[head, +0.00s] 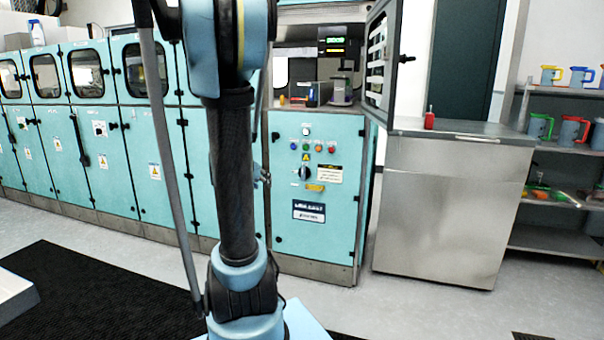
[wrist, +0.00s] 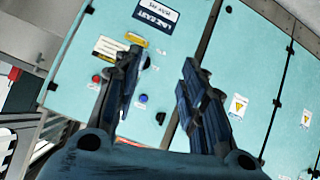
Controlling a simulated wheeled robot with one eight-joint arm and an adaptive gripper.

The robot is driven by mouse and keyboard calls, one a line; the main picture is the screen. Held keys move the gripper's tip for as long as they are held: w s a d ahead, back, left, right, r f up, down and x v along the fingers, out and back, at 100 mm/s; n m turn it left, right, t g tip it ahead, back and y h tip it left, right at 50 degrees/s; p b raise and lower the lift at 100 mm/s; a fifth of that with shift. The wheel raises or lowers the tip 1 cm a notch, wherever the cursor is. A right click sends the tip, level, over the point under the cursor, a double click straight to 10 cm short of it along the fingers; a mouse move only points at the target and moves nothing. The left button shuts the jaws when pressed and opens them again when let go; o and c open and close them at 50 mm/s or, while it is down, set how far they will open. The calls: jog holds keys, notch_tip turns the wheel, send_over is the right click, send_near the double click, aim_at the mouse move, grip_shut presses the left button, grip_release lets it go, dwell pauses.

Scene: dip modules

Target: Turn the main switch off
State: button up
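The main switch (head: 304,172) is a dark rotary knob on the front of the teal cabinet (head: 330,240), below a row of coloured buttons and left of a yellow label. I cannot make out its exact setting. My gripper (wrist: 162,60) is open and empty, its two dark fingers apart and pointing at the cabinet front. In the wrist view, which is turned over, the left finger covers the area near the yellow label, so the switch is mostly hidden there. In the head view my arm hides most of the gripper, which is left of the switch.
Coloured buttons (head: 318,147) sit above the switch. An open framed door (head: 380,60) hangs above the cabinet's right side. A steel counter (head: 450,205) with a red bottle (head: 429,118) stands to the right. More teal cabinets (head: 110,160) line the left.

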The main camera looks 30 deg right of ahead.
jog(key=w+d+m+t+h, duration=0.1)
jog(key=w+d+m+h, duration=0.15)
jog(key=w+d, duration=0.5)
jog(key=t+h, duration=0.3)
jog(key=t, duration=0.1)
send_near(302, 170)
jog(key=shift+n, duration=0.25)
jog(key=x, duration=1.1)
jog(key=shift+d, duration=0.15)
grip_shut()
